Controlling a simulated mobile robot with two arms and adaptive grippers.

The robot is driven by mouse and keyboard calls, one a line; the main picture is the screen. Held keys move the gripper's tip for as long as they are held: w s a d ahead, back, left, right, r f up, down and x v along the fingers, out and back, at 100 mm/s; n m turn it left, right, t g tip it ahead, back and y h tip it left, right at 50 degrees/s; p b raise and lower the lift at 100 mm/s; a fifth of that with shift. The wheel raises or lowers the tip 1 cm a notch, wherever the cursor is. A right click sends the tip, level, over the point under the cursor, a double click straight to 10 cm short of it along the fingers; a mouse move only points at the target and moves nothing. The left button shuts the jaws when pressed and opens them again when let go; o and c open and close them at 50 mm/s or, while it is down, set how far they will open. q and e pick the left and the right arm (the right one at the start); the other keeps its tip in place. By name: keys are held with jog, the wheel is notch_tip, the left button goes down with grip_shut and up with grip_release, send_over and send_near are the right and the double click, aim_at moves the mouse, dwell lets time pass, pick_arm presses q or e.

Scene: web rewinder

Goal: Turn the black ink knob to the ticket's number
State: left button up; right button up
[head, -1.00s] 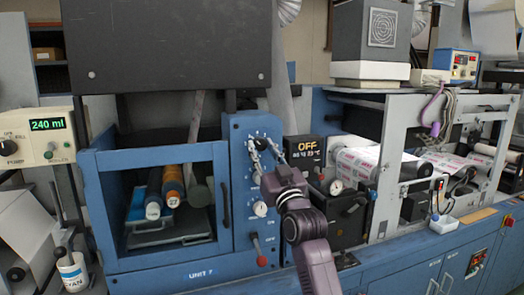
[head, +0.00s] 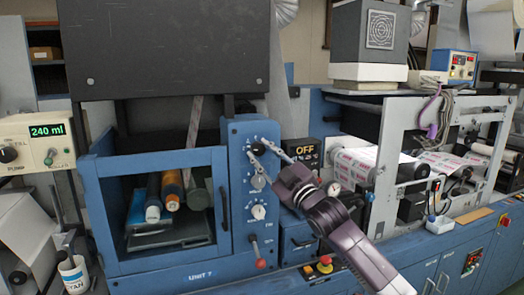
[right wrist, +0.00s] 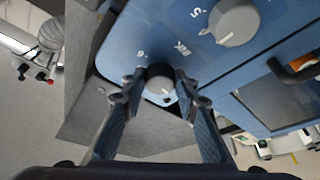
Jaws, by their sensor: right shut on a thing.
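The black ink knob (head: 257,147) is at the top of the blue panel, mostly covered by my right gripper's fingers in the head view. In the right wrist view the dark knob (right wrist: 160,78) sits between the fingertips, with a small white mark on its face at the lower right. My right gripper (right wrist: 160,88) is shut on this knob; it comes in from the right in the head view (head: 258,148). The printing around the knob is partly hidden, so I cannot read its setting. I see no readable ticket. My left gripper is not in view.
A grey knob (head: 257,182) and a white-faced dial (head: 258,212) sit below on the same panel (head: 236,235). A red-tipped lever (head: 257,256) is lower down. A red emergency button (head: 325,260) is under my right arm. A framed opening with rollers (head: 172,190) lies to the left.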

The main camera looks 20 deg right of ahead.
dwell(0.4)
jog(key=o, duration=1.1)
jog(key=shift+o, duration=0.2)
jog(key=shift+s+d+f, duration=0.15)
jog(key=shift+s+f, duration=0.1)
jog(key=shift+s, duration=0.25)
jog(key=v, duration=1.1)
jog(key=shift+r, duration=0.1)
